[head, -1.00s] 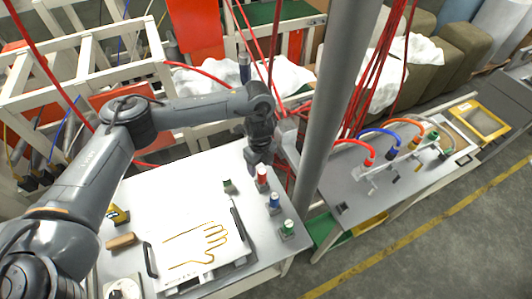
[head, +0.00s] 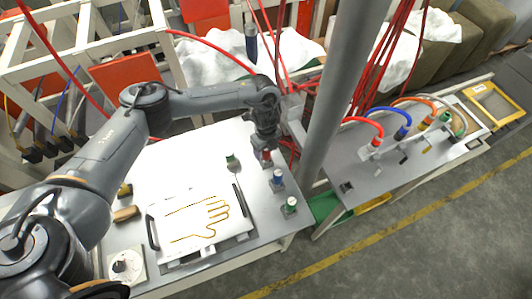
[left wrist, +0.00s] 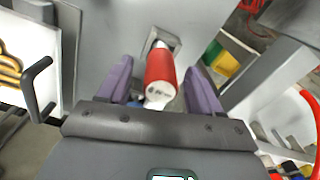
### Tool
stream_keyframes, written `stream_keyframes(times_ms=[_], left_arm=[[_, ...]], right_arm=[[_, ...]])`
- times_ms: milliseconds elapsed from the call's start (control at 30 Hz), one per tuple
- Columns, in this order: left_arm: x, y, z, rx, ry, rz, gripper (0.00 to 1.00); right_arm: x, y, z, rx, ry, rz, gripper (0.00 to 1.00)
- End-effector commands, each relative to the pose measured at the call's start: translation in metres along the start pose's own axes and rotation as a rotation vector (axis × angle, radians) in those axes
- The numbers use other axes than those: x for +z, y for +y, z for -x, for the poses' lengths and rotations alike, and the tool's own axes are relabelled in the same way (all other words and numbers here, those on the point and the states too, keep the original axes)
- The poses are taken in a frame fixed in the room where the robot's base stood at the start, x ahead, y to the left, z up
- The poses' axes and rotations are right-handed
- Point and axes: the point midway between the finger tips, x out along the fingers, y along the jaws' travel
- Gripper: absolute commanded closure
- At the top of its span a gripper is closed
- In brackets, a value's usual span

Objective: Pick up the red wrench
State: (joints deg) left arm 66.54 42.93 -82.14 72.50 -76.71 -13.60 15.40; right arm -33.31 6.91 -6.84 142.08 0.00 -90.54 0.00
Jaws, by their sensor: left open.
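The red wrench appears as a red upright cylinder (left wrist: 160,76) with a pale end, standing in a small grey square holder in the left wrist view. In the head view its red top (head: 267,155) shows just under my left gripper (head: 265,141), partly hidden by it. In the left wrist view my left gripper (left wrist: 160,88) is open, with one purple finger on each side of the red wrench. I cannot tell whether either finger touches it. My right gripper is not in view.
A blue-topped piece (head: 278,178) and a green-and-white one (head: 291,204) stand in holders nearby. A small green piece (head: 231,158) is to the left. A grey post (head: 340,85) rises at right.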

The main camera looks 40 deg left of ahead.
Motion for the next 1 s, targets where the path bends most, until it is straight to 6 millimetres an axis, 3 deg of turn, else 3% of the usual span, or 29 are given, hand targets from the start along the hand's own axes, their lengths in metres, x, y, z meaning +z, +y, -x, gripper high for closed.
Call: stream_keyframes(times_ms=[200, 433, 867, 1000], left_arm=[[0.000, 0.000, -0.018, 0.000, 0.000, 0.000, 0.35], [0.000, 0.000, -0.019, 0.000, 0.000, 0.000, 0.35], [0.000, 0.000, -0.018, 0.000, 0.000, 0.000, 1.00], [0.000, 0.000, -0.018, -0.001, 0.000, 0.000, 1.00]], right_arm=[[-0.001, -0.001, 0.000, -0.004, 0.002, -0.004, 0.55], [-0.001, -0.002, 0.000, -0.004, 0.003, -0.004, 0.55], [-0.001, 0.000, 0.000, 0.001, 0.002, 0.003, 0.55], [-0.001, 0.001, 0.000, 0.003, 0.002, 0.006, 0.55]])
